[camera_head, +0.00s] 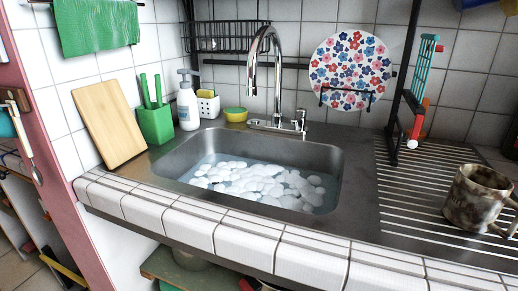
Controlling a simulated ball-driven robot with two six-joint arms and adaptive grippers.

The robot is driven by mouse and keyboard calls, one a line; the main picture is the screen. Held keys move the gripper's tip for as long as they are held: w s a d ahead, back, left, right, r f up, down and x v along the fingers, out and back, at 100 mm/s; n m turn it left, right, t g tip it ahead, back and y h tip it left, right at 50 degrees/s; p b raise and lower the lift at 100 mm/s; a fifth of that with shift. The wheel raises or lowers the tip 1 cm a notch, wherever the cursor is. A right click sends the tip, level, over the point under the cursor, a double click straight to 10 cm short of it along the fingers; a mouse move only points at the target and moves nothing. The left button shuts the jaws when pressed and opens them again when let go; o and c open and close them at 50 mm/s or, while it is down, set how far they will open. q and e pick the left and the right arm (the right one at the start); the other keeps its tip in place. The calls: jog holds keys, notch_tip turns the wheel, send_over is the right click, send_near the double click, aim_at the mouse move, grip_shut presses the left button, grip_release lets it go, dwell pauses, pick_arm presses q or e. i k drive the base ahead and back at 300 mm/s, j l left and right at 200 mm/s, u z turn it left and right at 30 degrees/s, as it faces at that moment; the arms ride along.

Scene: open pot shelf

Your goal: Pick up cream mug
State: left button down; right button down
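A mug (470,197), mottled cream and brown, stands upright on the ribbed metal drainboard (400,215) at the right of the view. Its handle points to the lower right, near the picture's right edge. Its open top shows, and nothing touches it. Neither of my grippers is in view.
The sink (330,165) left of the drainboard holds water and foam. A tall chrome faucet (278,60) and a black rack post (404,85) stand behind. A flowered plate (350,70) leans at the wall. The white tiled counter edge (240,240) runs in front.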

aim_at(477, 195)
jog(key=k+l+z, duration=0.1)
jog(key=z, duration=1.05)
